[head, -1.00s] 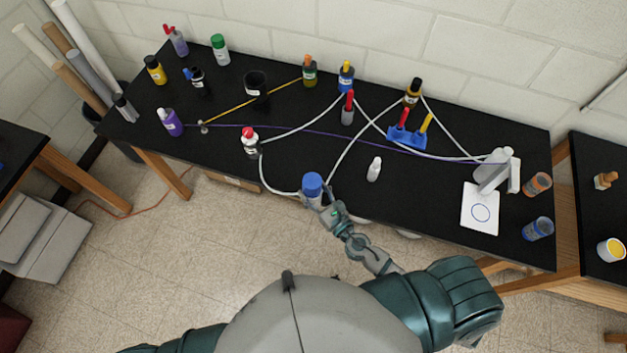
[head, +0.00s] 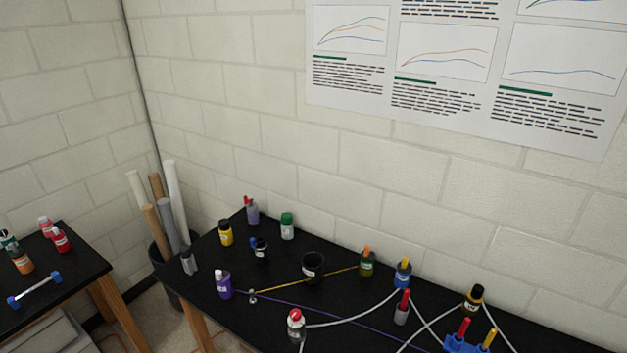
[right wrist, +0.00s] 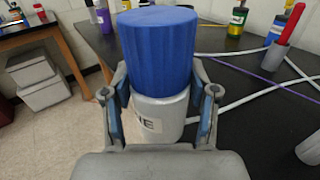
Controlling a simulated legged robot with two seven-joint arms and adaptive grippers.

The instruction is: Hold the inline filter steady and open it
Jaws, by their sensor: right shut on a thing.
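The inline filter (right wrist: 158,115) fills the middle of the right wrist view. It has a ribbed blue cap (right wrist: 158,48) on a pale grey body with a partly hidden dark-lettered label. It stands upright. My right gripper (right wrist: 160,105) is shut around the grey body, one finger on each side, just below the cap. The cap is on the body. The filter and my right gripper are outside the head view now. My left gripper shows in neither current view.
The black bench (head: 205,250) holds several bottles, a black cup (head: 313,267) and a blue holder (head: 465,344). White tubes (head: 350,318) and a purple line (head: 310,309) cross it. A side table (head: 80,285) stands left. Rolled tubes (head: 170,215) stand in a bin between them.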

